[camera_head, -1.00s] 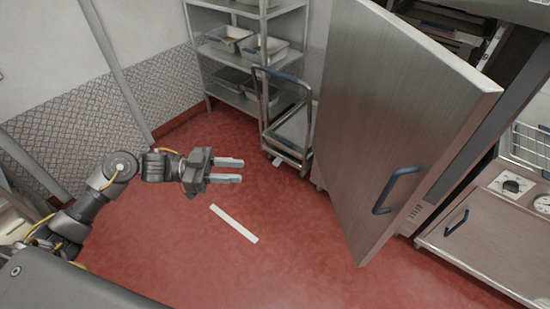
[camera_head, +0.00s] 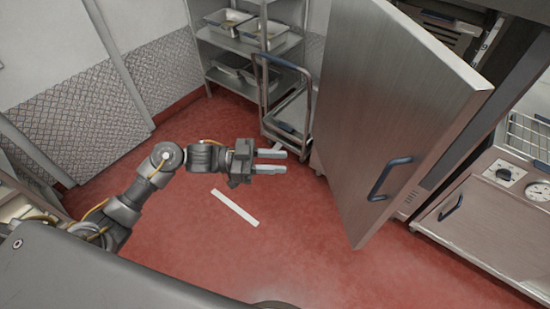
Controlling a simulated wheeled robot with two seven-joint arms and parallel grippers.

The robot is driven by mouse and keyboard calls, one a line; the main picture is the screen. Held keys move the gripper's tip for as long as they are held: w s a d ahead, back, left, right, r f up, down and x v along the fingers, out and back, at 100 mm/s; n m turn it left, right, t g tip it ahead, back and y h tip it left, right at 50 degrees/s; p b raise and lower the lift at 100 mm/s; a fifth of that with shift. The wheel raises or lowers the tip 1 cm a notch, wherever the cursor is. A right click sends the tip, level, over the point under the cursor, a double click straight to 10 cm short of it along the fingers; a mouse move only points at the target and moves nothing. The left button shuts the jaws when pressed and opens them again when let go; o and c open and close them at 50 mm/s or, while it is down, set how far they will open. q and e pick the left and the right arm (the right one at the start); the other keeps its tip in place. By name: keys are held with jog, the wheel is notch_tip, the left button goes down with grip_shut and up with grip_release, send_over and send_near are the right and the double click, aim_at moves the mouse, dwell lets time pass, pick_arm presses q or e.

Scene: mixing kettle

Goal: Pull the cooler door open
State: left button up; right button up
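The cooler door (camera_head: 385,105) is a tall brushed-steel panel at the right of the head view. It stands ajar, swung out from the cooler body (camera_head: 500,90) behind it. Its blue handle (camera_head: 389,178) is on the lower right of the door's face. My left gripper (camera_head: 285,161) is open and empty, its two light fingers apart and pointing right toward the door. It is left of the door and touches neither door nor handle. My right gripper is not in view.
A trolley with a blue handle (camera_head: 284,62) stands left of the door, before a metal shelf rack (camera_head: 250,60) with trays. A steel unit with a dial (camera_head: 538,191) stands at the right. Red floor (camera_head: 290,240) is open between my arm and the door.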

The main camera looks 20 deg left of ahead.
pick_arm(q)
jog(key=shift+c, duration=0.3)
grip_shut()
dwell(1.1)
jog(key=shift+o, duration=0.3)
grip_release()
jog(key=b+v, duration=0.3)
jog(key=v, duration=0.8)
jog(key=shift+b, duration=0.3)
